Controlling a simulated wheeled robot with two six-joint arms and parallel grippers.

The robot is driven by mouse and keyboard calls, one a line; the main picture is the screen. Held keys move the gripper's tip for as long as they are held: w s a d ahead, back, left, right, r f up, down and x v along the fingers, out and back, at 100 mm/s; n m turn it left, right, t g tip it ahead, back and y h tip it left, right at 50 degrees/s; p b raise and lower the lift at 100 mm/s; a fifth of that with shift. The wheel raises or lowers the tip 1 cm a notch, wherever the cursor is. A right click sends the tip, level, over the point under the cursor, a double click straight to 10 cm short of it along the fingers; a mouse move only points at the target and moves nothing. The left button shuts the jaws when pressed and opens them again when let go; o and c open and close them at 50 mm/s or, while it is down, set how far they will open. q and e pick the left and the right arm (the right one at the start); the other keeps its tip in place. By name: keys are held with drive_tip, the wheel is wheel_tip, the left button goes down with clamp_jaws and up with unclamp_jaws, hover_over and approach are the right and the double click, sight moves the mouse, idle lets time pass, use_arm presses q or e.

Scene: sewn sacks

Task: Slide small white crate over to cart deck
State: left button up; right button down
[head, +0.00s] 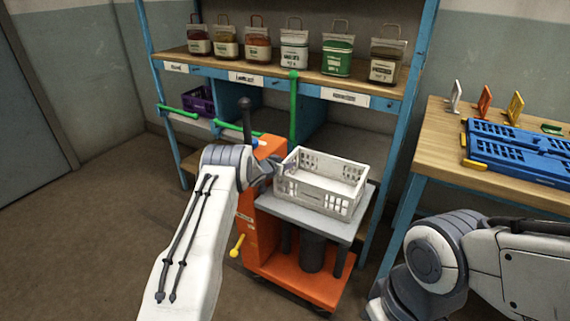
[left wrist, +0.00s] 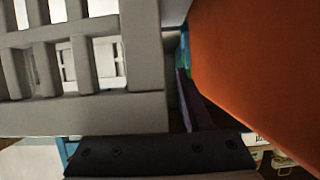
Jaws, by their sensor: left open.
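The small white crate (head: 312,190) is empty and upright on the grey cart deck (head: 300,216), with a strip of bare deck along its front edge. The orange cart (head: 297,277) stands in front of the shelf. My left gripper (head: 279,174) is open at the crate's left end; its fingertips are small and partly hidden, so I cannot tell whether they touch. In the left wrist view, the crate's slotted wall (left wrist: 135,110) is close above a dark finger, beside the cart's orange panel (left wrist: 240,60). My right gripper is out of view; only my right arm shows.
A blue-framed shelf (head: 240,66) behind holds several labelled sacks and a purple crate (head: 200,101). A wooden table (head: 450,145) at right carries a blue folded crate (head: 520,150) and coloured tags. A dark upright handle (head: 246,115) rises behind my left arm. Floor at left is clear.

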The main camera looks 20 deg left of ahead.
use_arm(q)
drive_tip(key=shift+s+f, duration=0.1)
drive_tip(key=shift+f, duration=0.05)
drive_tip(key=v, duration=1)
drive_tip(key=shift+r+p, duration=0.25)
drive_tip(key=shift+p, duration=0.1)
drive_tip(key=shift+s, duration=0.1)
